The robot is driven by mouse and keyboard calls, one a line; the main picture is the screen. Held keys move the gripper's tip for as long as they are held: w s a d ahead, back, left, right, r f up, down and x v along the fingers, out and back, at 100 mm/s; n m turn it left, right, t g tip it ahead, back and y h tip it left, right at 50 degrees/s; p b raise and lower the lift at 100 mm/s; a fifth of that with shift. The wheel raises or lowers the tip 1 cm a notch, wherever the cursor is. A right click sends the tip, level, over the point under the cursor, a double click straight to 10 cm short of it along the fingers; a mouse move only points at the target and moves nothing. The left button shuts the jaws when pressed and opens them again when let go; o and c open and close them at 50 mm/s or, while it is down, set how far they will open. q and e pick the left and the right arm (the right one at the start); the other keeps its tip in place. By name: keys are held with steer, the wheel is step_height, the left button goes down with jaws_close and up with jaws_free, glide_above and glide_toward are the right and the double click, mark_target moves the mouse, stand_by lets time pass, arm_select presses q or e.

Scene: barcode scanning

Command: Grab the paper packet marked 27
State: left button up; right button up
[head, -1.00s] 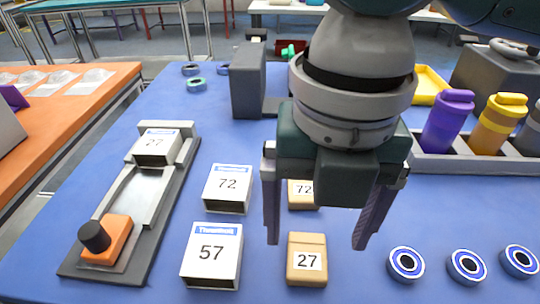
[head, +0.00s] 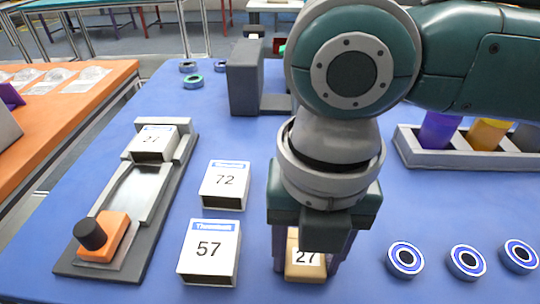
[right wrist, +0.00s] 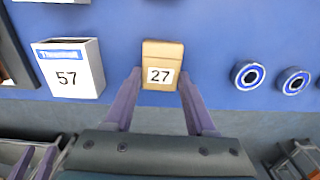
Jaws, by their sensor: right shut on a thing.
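The tan paper packet marked 27 (head: 306,274) lies on the blue table near the front, and it also shows in the right wrist view (right wrist: 162,52). My right gripper (head: 307,262) points down over it, one finger on each side, and is shut on the packet. In the right wrist view the fingers (right wrist: 159,82) flank its near end. The packet appears to rest on the table.
White boxes marked 57 (head: 209,252) and 72 (head: 225,185) stand left of the packet. A white box marked 27 (head: 153,142) sits on a grey fixture (head: 135,190) with a black knob. Several blue rings (head: 405,259) lie to the right.

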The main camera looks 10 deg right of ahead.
jaws_close()
steer(key=shift+r, duration=0.15)
